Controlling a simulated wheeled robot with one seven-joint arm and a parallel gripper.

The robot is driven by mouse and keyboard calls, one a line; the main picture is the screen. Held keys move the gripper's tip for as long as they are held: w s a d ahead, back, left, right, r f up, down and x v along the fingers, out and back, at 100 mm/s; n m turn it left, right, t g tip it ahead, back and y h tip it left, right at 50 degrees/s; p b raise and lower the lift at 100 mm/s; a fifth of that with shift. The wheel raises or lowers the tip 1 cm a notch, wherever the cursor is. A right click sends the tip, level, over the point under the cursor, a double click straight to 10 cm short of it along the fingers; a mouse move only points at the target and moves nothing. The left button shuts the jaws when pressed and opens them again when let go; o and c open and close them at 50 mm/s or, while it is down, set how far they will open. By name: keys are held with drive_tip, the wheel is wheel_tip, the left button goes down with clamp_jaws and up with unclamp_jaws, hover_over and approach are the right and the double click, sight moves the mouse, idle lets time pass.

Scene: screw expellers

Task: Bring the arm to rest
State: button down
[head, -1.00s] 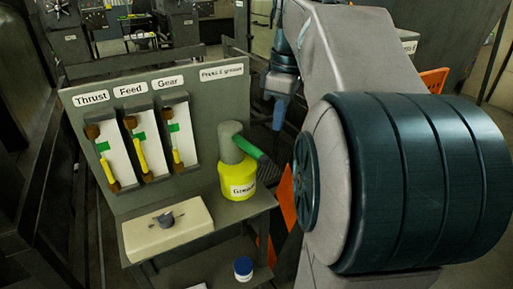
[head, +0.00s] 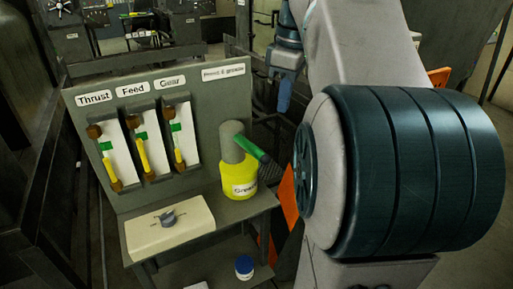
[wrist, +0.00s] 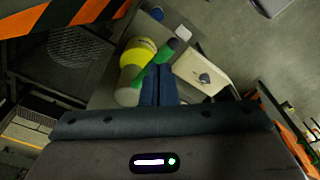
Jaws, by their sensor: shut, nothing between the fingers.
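My gripper (head: 284,92) hangs in the head view behind and to the right of the panel, with my large arm joint in front at the right. In the wrist view my gripper (wrist: 158,72) has its two blue fingers together, shut and empty. Below it in that view is the yellow grease pump (wrist: 138,55) with a green handle (wrist: 170,52). In the head view the grease pump (head: 240,182) stands upright on the stand, apart from my gripper.
The panel (head: 212,120) carries three gauges labelled Thrust, Feed and Gear. A cream box (head: 170,230) with a grey knob (head: 168,218) sits on the stand. A blue-lidded jar (head: 244,267) is on the lower shelf. Orange plates (head: 289,196) stand near my arm.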

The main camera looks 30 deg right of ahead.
drive_tip(key=shift+a+f, duration=0.1)
drive_tip(key=s+a+f+m+t, duration=0.1)
drive_tip(key=s+a+f+m, duration=0.3)
drive_tip(key=a+f, duration=0.3)
drive_tip(key=s+a+f+m+t, duration=0.1)
drive_tip(key=s+a+f+m, duration=0.3)
drive_tip(key=f, duration=1.1)
drive_tip(key=s+a, duration=0.1)
drive_tip(key=a, duration=0.2)
drive_tip(key=shift+s+a+f+m+h, duration=0.25)
drive_tip(key=shift+s+f+m+h, duration=0.05)
drive_tip(key=shift+s+f+h, duration=0.1)
drive_tip(key=w+d+r+n+g+p, duration=0.1)
drive_tip(key=w+d+r+n+p, duration=0.3)
drive_tip(key=r, duration=0.5)
drive_tip(key=w+d+r+n+g+p, duration=0.1)
drive_tip(key=w+d+r+n+p, duration=0.3)
drive_tip(key=w+d+r+p, duration=0.4)
wheel_tip(320, 180, up, 3)
drive_tip(key=shift+w+f+n+y+p, duration=0.2)
drive_tip(key=shift+w+n+y+p, duration=0.1)
drive_tip(key=shift+y+p, duration=0.1)
drive_tip(key=shift+f, duration=0.1)
